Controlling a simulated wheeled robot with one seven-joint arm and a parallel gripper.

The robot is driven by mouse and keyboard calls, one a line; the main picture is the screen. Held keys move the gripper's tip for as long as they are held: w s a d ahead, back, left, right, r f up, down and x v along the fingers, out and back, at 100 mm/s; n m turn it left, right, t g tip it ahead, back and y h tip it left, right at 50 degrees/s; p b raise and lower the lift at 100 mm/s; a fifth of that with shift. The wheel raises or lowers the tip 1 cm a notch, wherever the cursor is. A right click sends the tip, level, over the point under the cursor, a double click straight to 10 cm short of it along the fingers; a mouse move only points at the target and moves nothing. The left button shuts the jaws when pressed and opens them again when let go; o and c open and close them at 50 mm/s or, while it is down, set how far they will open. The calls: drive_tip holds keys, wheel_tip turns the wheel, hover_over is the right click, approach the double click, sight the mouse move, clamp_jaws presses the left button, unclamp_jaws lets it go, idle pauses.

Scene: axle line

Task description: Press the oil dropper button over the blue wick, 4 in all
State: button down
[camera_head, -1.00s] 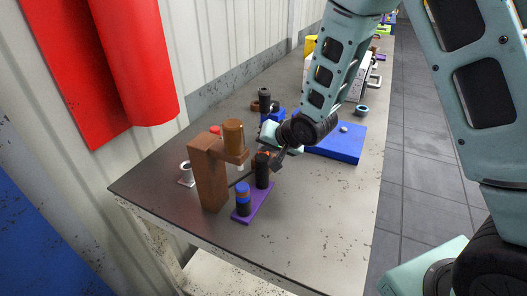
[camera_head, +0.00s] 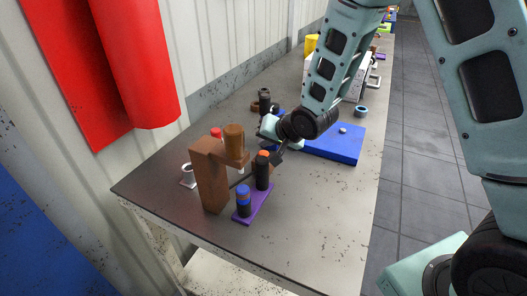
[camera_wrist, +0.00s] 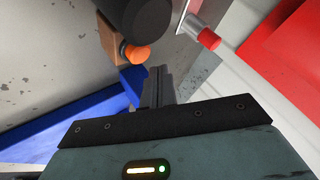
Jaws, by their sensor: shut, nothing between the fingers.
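A brown dropper stand (camera_head: 209,180) rises near the table's left end. A red button (camera_head: 216,132) shows behind the stand's top. A purple base (camera_head: 256,206) holds a black post with a blue band, the blue wick (camera_head: 243,197), and a taller black post with an orange top (camera_head: 262,170). My gripper (camera_head: 279,152) is shut and empty, above and just right of the orange-topped post. In the wrist view, its fingers (camera_wrist: 160,85) are together, with an orange tip (camera_wrist: 137,53) and a red-capped cylinder (camera_wrist: 208,38) beyond.
A blue tray (camera_head: 335,145) lies right of my gripper. Dark cylindrical parts (camera_head: 264,97) stand behind it. A small white ring-shaped part (camera_head: 187,172) sits left of the stand. The table's front right is clear.

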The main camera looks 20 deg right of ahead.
sight(266, 155)
drive_tip(key=shift+r+p, duration=1.5)
drive_tip(key=shift+r, duration=0.7)
idle(0.7)
wheel_tip(266, 155, up, 4)
drive_tip(key=shift+f+p, duration=0.15)
drive_tip(key=shift+p, duration=0.65)
drive_tip(key=shift+f, duration=0.15)
wheel_tip(266, 155, down, 9)
drive_tip(key=b, duration=0.7)
drive_tip(key=shift+r, duration=0.2)
drive_tip(key=shift+f, duration=0.1)
idle(1.3)
